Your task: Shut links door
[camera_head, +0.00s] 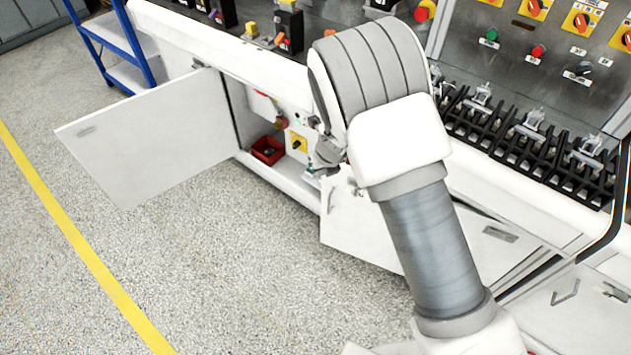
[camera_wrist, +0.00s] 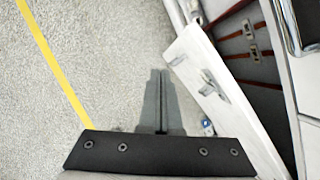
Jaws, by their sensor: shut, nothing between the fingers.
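A white cabinet door (camera_head: 360,228) with a small handle stands partly open below the bench, partly hidden behind my arm. In the wrist view a white door (camera_wrist: 222,95) with a grey latch handle stands ajar at the right. Behind it is a compartment (camera_wrist: 250,50) with red straps or cables and small brown fittings, which look like links. I cannot read a label on the door. My gripper (camera_wrist: 160,80) is shut and empty over the floor, left of this door and apart from it in the picture. In the head view the gripper is mostly hidden by my arm.
Another white door (camera_head: 150,140) stands wide open at the left. Its compartment shows a red bin (camera_head: 267,150) and a yellow switch (camera_head: 298,142). A blue ladder (camera_head: 120,45) stands at the back left. The speckled floor (camera_head: 250,280) in front is clear, with a yellow line (camera_head: 85,245).

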